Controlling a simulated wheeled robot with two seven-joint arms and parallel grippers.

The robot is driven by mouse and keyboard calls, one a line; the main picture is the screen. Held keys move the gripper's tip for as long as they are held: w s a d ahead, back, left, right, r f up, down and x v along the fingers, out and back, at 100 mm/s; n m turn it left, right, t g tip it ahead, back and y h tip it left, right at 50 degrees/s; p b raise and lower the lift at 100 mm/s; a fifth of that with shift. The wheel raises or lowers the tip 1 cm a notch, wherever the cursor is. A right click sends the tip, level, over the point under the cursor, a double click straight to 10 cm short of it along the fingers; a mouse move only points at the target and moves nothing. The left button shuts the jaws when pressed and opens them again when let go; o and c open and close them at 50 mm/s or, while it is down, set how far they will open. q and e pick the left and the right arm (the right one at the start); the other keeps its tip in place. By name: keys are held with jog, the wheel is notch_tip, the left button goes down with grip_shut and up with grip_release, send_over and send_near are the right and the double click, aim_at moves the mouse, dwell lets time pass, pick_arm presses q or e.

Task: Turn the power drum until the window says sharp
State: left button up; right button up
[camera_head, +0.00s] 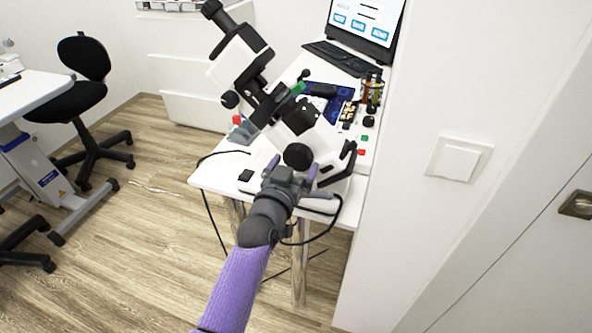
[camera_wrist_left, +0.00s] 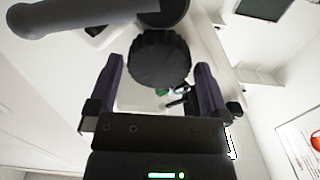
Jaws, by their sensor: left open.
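A white and black optical instrument (camera_head: 236,62) stands tilted on a white table. A round black knob (camera_head: 298,156), which looks like the power drum, sits low on its near side. In the left wrist view a ribbed black drum (camera_wrist_left: 158,58) shows between my left fingers. My left gripper (camera_head: 292,168) is open, with one finger on each side of the drum; I cannot tell whether they touch it. No window with a readable word shows in either view. My right gripper is in neither view.
A laptop (camera_head: 366,20) with blue buttons on its screen stands behind the instrument. Small electronic parts (camera_head: 372,92) crowd the table's right side. A dark cable loops around my left wrist area. A white wall with a switch (camera_head: 459,158) closes off the right.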

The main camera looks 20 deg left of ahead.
pick_arm(q)
jog(key=shift+w, duration=0.55)
jog(key=c, duration=1)
jog(key=shift+r+n+p, duration=0.25)
jog(key=shift+n+p, duration=0.3)
jog(key=shift+n, duration=0.35)
jog(key=shift+f+n, duration=0.15)
jog(key=shift+n, duration=0.35)
jog(key=shift+f, duration=0.1)
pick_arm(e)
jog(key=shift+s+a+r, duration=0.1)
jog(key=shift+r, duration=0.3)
